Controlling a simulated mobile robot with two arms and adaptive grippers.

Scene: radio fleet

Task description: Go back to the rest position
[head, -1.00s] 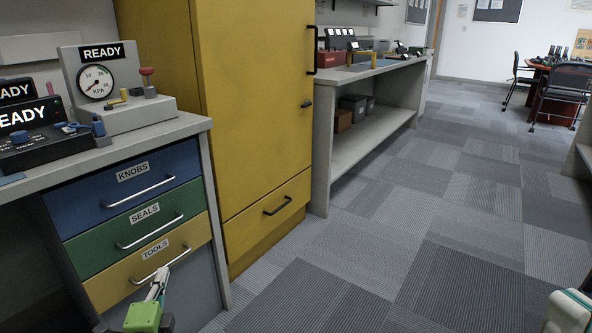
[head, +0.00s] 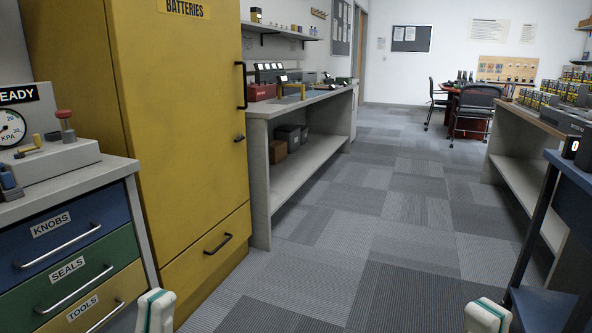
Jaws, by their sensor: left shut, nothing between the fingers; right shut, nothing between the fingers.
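Neither gripper shows in the head view. Only a white, teal-edged part of each of my arms rises at the bottom edge, one left of the middle and one right of it. The arm parts appear clear of the furniture. The fingers are out of the picture.
At left stands a grey workbench (head: 66,190) with blue, green and yellow drawers that look shut. Beside it is a closed yellow cabinet (head: 190,130). A long bench (head: 262,180) follows. At right are a dark blue table (head: 562,185) and another bench (head: 520,125). Carpet (head: 385,205) lies open between.

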